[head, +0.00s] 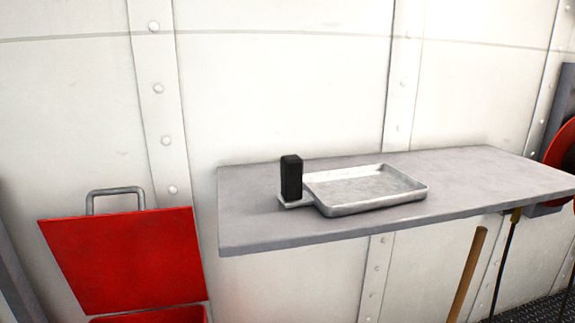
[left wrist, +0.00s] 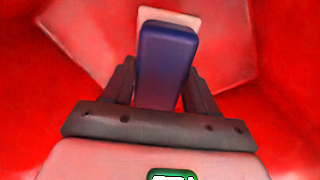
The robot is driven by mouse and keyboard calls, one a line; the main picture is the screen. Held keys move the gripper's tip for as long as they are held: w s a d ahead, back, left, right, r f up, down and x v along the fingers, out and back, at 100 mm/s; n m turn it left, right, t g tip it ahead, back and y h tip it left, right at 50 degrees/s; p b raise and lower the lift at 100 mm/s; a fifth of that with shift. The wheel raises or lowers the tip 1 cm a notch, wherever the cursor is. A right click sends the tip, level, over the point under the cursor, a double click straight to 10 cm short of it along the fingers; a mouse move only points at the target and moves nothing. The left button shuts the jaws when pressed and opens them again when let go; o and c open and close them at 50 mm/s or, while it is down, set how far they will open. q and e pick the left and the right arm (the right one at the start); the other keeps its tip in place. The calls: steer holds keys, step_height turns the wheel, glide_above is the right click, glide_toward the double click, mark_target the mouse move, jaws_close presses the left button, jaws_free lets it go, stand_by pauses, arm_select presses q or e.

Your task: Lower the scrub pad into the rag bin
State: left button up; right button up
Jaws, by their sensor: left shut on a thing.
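My left gripper (left wrist: 160,78) shows only in the left wrist view. Its dark fingers are shut on the two sides of the scrub pad (left wrist: 166,58), a dark blue block with a pale layer at its far end. Red walls surround the gripper and the pad, which appear to be inside the rag bin (left wrist: 60,60). I cannot tell whether the pad touches the bin's floor. In the head view the red bin (head: 155,316) is at the lower left, mostly cut off by the bottom edge. My right gripper is in neither view.
The bin's red lid (head: 125,258) stands raised, with a grey handle (head: 115,191) behind its top edge. A grey shelf (head: 260,225) to the right bears a metal tray (head: 372,208) and an upright black block (head: 291,178). A wooden pole (head: 466,275) is under the shelf.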

arm_select(q)
steer(key=shift+f, duration=2.35)
stand_by(0.9)
steer(key=o, duration=1.1)
steer(key=shift+r, duration=0.1)
